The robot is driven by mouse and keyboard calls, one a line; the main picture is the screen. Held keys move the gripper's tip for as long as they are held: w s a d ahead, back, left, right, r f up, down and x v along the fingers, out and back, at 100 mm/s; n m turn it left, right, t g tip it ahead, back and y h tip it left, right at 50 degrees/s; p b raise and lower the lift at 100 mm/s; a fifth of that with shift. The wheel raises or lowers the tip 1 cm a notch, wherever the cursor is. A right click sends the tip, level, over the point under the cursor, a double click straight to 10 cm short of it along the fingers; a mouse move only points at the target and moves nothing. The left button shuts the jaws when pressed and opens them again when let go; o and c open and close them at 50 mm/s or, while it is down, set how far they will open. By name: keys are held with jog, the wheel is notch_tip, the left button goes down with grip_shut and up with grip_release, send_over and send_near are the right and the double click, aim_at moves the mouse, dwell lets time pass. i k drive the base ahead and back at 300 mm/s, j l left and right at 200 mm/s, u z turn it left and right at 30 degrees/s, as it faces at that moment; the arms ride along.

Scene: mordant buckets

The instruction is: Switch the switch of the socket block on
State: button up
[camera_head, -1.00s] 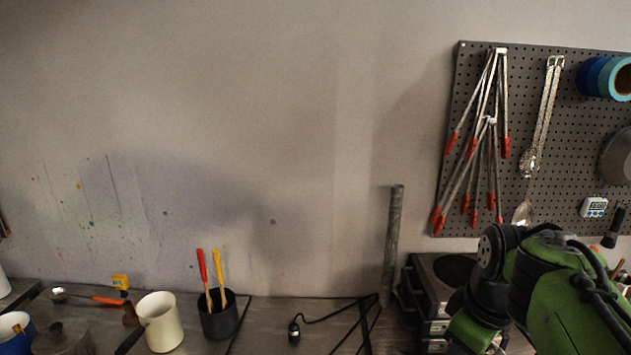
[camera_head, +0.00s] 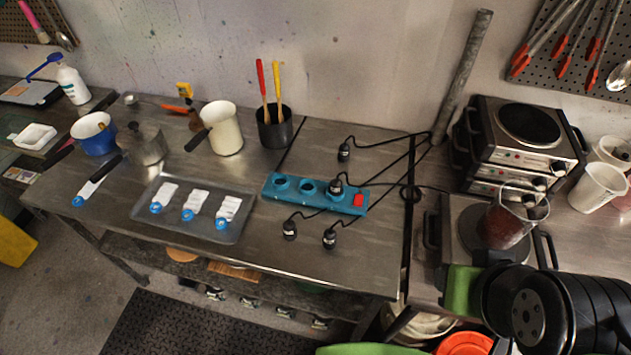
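The socket block (camera_head: 322,200) is a long teal bar lying on the steel table in the middle of the head view. Its red switch (camera_head: 358,200) is at its right end; whether it is on or off is too small to tell. Two round sockets on its left part look empty. A black plug (camera_head: 336,187) sits in the socket nearest the switch. My arm's green and black links show at the lower right, well apart from the block. My gripper's fingers do not show.
Loose black plugs lie behind the block (camera_head: 344,152) and in front of it (camera_head: 290,230) (camera_head: 330,239), with cables running right. A metal tray (camera_head: 192,236) is to the left. Hot plates (camera_head: 520,150) and a glass beaker (camera_head: 512,215) stand right. The table front is clear.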

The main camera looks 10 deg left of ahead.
aim_at(358, 199)
jog(key=i+j+u, duration=0.1)
jog(key=j+u, duration=0.2)
jog(key=i+j+u, duration=0.25)
jog(key=j, duration=0.25)
jog(key=j+u, duration=0.3)
jog(key=i+j, duration=0.05)
jog(key=j, duration=0.05)
